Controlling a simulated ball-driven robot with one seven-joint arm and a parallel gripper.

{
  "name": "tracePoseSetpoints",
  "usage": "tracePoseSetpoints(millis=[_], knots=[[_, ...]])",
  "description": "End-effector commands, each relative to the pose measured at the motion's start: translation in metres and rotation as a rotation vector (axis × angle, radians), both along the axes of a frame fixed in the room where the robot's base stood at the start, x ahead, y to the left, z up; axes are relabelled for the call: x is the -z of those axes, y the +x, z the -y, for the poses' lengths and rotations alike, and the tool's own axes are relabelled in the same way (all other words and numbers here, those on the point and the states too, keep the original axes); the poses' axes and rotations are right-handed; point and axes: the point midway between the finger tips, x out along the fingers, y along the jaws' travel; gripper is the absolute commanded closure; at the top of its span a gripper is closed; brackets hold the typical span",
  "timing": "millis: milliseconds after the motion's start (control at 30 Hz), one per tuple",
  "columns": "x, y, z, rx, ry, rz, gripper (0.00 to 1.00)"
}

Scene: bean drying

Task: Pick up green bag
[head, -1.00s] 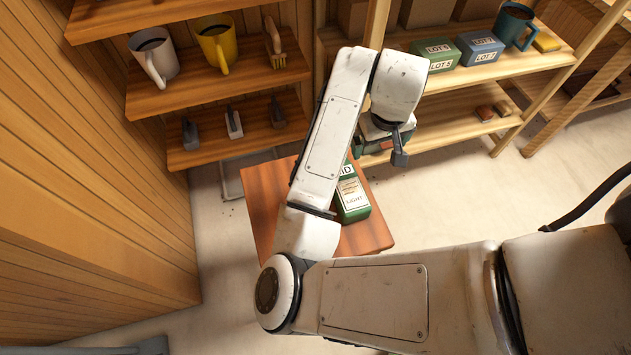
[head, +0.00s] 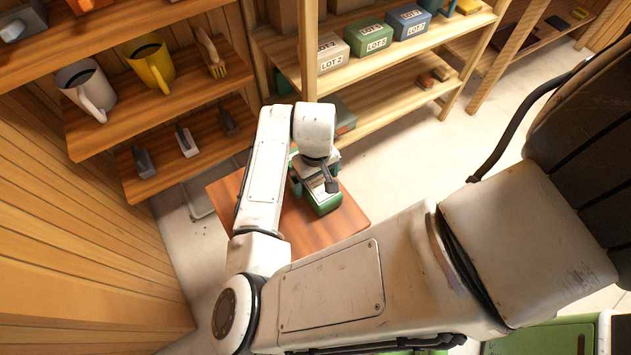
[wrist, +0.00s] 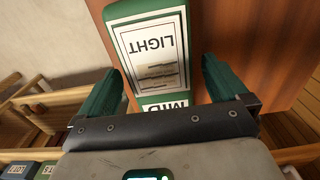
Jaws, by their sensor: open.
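The green bag (head: 324,206) lies on a small reddish-brown wooden table (head: 348,222) in the head view, partly hidden by my wrist. In the wrist view the green bag (wrist: 145,9) fills the upper middle, its white label reading "LIGHT" and "MID" upside down. My gripper (wrist: 163,72) is open, with one dark green finger on each side of the bag's near end. I see slivers between the fingers and the bag, but cannot tell how low the fingers reach. In the head view my arm hides most of the gripper.
Wooden shelves behind the table hold labelled boxes, among them a beige one (head: 333,52) and a green one (head: 369,39). A left shelf holds a white mug (head: 88,89), a yellow mug (head: 150,64) and a brush (head: 211,54). Pale floor (head: 400,165) is clear right of the table.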

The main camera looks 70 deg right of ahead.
Motion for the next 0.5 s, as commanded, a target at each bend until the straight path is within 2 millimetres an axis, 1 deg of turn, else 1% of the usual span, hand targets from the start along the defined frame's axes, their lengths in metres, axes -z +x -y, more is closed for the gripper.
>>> tracePoseSetpoints(millis=[100, 200, 433, 500], knots=[[0.014, 0.000, 0.000, -0.001, 0.001, -0.001, 0.00], [0.020, 0.000, 0.000, 0.001, 0.000, 0.000, 0.00], [0.021, 0.000, 0.000, 0.001, -0.001, 0.001, 0.00], [0.021, 0.000, 0.000, 0.001, -0.001, 0.001, 0.07]])
